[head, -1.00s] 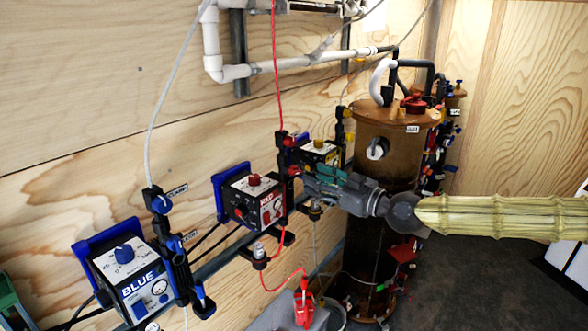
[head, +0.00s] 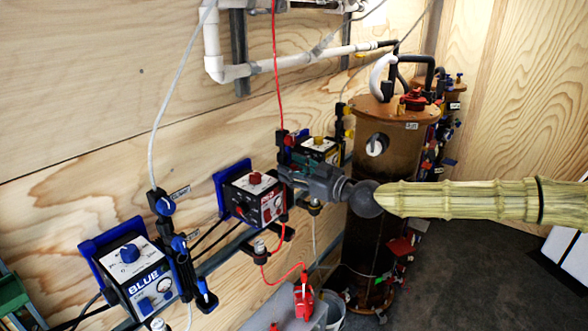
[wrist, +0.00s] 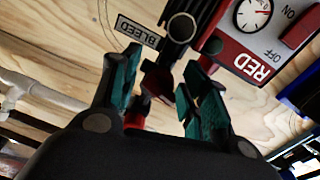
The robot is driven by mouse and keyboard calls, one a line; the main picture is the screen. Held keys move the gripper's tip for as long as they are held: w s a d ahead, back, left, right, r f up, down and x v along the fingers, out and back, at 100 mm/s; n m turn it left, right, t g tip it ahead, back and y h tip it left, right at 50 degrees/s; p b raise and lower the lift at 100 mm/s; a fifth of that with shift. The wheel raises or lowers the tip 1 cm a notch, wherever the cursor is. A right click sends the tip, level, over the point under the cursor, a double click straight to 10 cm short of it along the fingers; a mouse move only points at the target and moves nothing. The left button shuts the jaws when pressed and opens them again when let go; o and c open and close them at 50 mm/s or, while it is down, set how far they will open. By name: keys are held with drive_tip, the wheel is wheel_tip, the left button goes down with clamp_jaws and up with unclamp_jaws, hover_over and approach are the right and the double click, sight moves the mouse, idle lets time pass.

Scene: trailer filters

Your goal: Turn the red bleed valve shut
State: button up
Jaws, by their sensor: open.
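My gripper (head: 286,173) is open beside the black post next to the red-faced box marked RED (head: 256,197). In the wrist view its two teal-padded fingers (wrist: 161,70) stand on either side of a dark red valve handle (wrist: 157,80), close to the BLEED label (wrist: 138,32). The handle lies between the fingers; I cannot tell whether either finger touches it. In the head view my gripper hides this valve. Another red valve (head: 288,140) shows higher on the same post.
The box marked BLUE (head: 140,280) with its own valve post stands at left, and a yellow-knobbed box (head: 318,148) stands behind my gripper. A rusty tank (head: 380,215) stands close behind my arm. A red hose (head: 276,70) runs above the post.

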drive_tip(key=c, duration=0.9)
drive_tip(key=shift+f+m+b, duration=0.2)
drive_tip(key=shift+m+b, duration=0.1)
drive_tip(key=shift+b, duration=0.45)
drive_tip(key=shift+r+m+b, duration=0.15)
drive_tip(key=shift+m+b, duration=0.25)
drive_tip(key=o, duration=0.9)
drive_tip(key=shift+d, duration=0.1)
drive_tip(key=v, duration=1.2)
drive_tip(key=shift+r, duration=0.1)
